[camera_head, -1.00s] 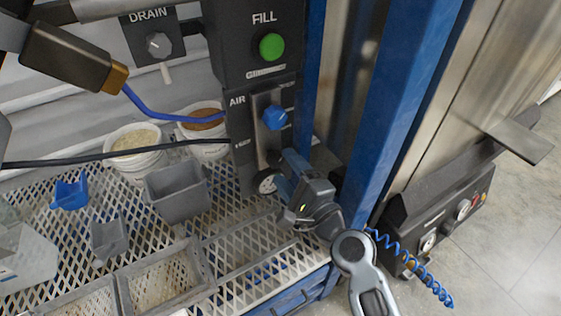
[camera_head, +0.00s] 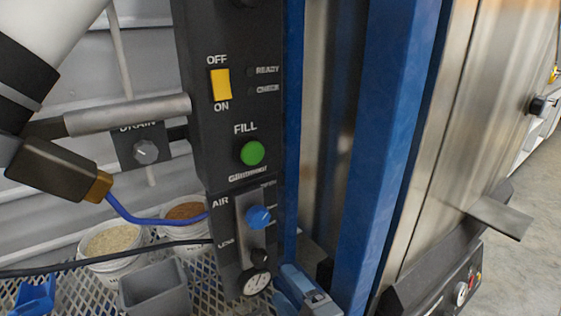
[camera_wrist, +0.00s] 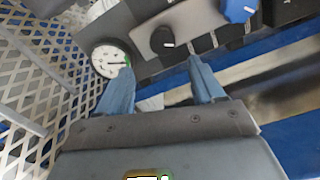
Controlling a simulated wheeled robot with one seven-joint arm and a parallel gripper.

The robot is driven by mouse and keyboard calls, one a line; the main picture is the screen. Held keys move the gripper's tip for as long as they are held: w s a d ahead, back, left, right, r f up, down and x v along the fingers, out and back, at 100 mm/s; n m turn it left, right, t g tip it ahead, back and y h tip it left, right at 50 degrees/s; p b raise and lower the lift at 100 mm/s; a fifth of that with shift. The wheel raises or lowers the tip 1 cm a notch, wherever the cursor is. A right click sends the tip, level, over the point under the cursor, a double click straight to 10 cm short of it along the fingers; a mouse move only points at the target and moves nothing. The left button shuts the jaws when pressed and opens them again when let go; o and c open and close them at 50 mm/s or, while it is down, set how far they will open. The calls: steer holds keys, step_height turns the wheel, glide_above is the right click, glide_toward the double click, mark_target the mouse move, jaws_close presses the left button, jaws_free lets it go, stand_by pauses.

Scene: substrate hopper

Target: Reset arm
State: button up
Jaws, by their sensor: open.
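My gripper shows at the bottom of the head view (camera_head: 290,288), partly cut off by the frame edge. In the wrist view its two blue fingers (camera_wrist: 160,82) are spread apart with nothing held between them. It is just below the black control panel (camera_head: 232,130). The panel's AIR section has a blue knob (camera_head: 258,217), a black knob (camera_wrist: 163,40) and a round gauge (camera_head: 256,283). Above them are a green FILL button (camera_head: 252,153) and a yellow OFF/ON switch (camera_head: 220,84). Whether the fingers touch anything is not clear.
Blue uprights (camera_head: 378,150) stand right of the panel. At left are a DRAIN knob (camera_head: 146,151), a blue hose (camera_head: 140,216), two white buckets (camera_head: 112,262), a grey bin (camera_head: 156,296) and a blue scoop (camera_head: 34,298) on a mesh shelf (camera_head: 85,295). Concrete floor shows at far right.

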steer(key=s+d+f+n+h+p, duration=0.1)
steer(key=s+d+n+h+p, duration=0.15)
steer(key=s+d, duration=0.6)
steer(key=s+d+n+h+p, duration=0.25)
steer(key=s+d+h, duration=0.2)
steer(key=s, duration=0.75)
steer(key=s+d+r+n+h+p, duration=0.1)
steer(key=s+d+r+n, duration=0.2)
steer(key=s+r+n, duration=0.2)
steer(key=s+d+r+n+h+p, duration=0.1)
steer(key=s+d+r+n+p, duration=0.1)
steer(key=s+r, duration=0.9)
steer(key=s+d+n, duration=0.1)
steer(key=s+n, duration=0.1)
steer(key=shift+s+d+r+n+h+p, duration=0.15)
steer(key=shift+s+d+n+h+p, duration=0.15)
steer(key=shift+d+n, duration=0.1)
steer(key=shift+c, duration=0.3)
